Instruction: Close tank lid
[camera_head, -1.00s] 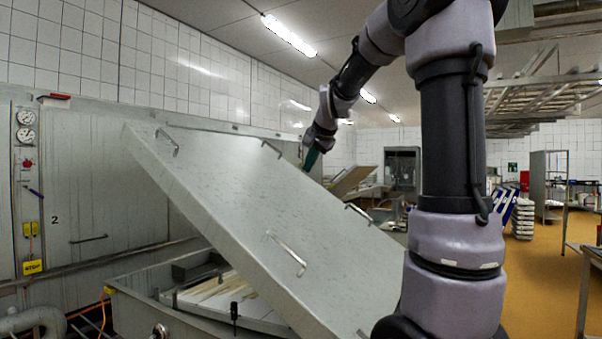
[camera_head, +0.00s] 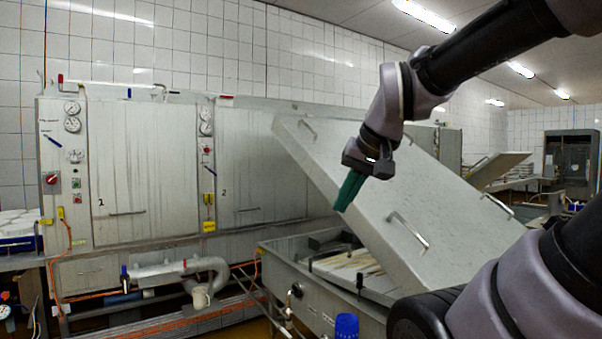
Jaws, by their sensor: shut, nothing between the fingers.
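The tank lid (camera_head: 440,200) is a large grey metal panel with several bar handles. It is tilted, its upper end to the left and its lower right part hidden behind my arm. The open tank (camera_head: 330,297) is below it, with pale slats visible inside. My gripper (camera_head: 345,203) has green fingers that are shut and empty. In the picture it overlaps the left edge of the lid, pointing down and left. I cannot tell whether it touches the lid.
Grey cabinets numbered 1 and 2 (camera_head: 140,170) with gauges line the back wall. A pipe (camera_head: 180,270) and hoses run low at the left. A blue-capped item (camera_head: 346,326) stands at the bottom front. A tall dark rack (camera_head: 570,162) is at the far right.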

